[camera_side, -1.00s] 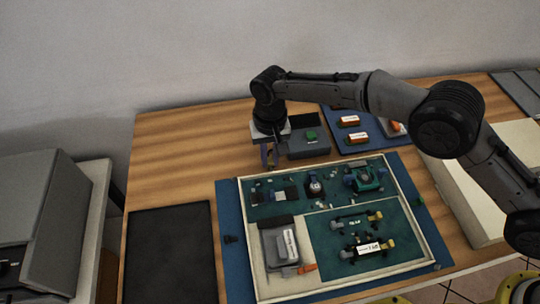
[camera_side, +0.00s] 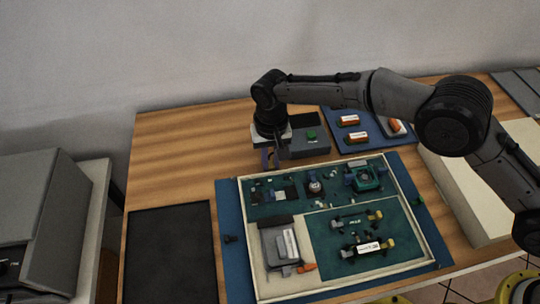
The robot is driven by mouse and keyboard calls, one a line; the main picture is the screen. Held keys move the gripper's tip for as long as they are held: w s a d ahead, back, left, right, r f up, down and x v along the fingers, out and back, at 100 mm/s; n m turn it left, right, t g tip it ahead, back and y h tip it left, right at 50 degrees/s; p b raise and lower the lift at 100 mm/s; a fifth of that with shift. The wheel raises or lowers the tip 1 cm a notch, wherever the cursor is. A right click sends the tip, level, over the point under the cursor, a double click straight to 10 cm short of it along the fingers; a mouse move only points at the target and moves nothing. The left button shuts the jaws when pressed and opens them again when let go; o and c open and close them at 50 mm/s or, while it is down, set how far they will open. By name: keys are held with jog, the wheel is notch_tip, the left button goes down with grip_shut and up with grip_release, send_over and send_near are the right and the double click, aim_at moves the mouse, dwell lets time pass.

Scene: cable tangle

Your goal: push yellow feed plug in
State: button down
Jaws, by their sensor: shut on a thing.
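My gripper (camera_side: 270,159) points down at the left side of a grey box (camera_side: 309,149) with a green button (camera_side: 311,135) on top. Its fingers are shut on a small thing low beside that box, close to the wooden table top. The thing is mostly hidden by the fingers and too small to make out; from its place it is likely the yellow feed plug. I cannot tell whether it touches the box or sits in a socket there. Yellow end pieces (camera_side: 377,215) also show on a part in the framed board.
A framed green board (camera_side: 320,215) with small parts and connectors lies on a blue mat (camera_side: 229,215) in front of the gripper. A blue tray (camera_side: 345,114) with orange-and-white parts is behind right. A black mat (camera_side: 171,255) is front left. The table left of the gripper is clear.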

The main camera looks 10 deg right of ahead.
aim_at(271, 165)
jog(key=shift+s, duration=0.3)
jog(key=c, duration=0.8)
grip_release()
jog(key=shift+r, duration=0.1)
notch_tip(271, 165, up, 14)
